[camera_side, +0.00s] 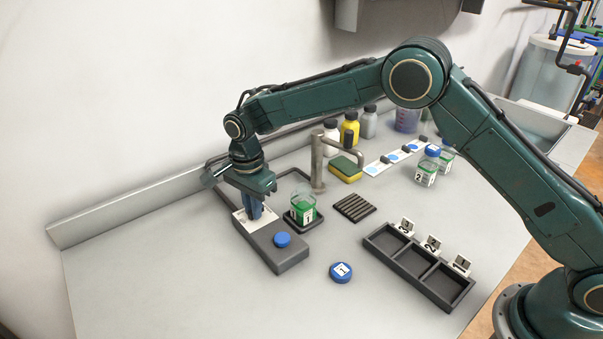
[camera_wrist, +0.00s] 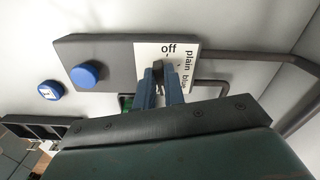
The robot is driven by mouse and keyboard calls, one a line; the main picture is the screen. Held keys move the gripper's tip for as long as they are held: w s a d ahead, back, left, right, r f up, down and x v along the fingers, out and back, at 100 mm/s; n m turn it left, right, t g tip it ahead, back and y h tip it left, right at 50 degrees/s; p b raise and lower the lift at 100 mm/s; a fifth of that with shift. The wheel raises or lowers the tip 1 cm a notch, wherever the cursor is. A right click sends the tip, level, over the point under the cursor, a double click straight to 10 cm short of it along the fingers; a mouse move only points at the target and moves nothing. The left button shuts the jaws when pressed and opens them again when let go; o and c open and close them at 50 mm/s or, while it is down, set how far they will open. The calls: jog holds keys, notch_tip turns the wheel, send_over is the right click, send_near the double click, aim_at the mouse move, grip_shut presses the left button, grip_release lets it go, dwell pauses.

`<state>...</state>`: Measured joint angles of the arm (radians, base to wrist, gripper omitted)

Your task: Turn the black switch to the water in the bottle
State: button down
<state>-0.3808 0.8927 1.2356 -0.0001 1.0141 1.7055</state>
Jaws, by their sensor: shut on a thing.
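My gripper (camera_side: 256,210) points down over the white label plate (camera_side: 239,219) of a grey control box (camera_side: 285,257). In the wrist view its two blue fingers (camera_wrist: 161,84) are closed on the small black switch (camera_wrist: 159,94), mostly hidden between them. The plate (camera_wrist: 150,50) reads "off", "plain" and "blue"; I cannot tell which word the switch points to. An open bottle (camera_side: 304,213) with green liquid and a label 1 stands on a dark tray under the metal tap (camera_side: 317,165), right of my gripper.
A blue button (camera_side: 282,239) is on the box. A loose blue cap (camera_side: 341,272) lies in front. A three-slot rack (camera_side: 425,272) and ribbed mat (camera_side: 354,207) are right. A sponge (camera_side: 345,168), capped bottles (camera_side: 428,168) and powder jars (camera_side: 350,130) stand behind.

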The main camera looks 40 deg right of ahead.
jog(key=shift+r, duration=0.1)
jog(key=c, duration=1.5)
grip_release()
notch_tip(320, 180, up, 14)
jog(key=shift+f, duration=0.1)
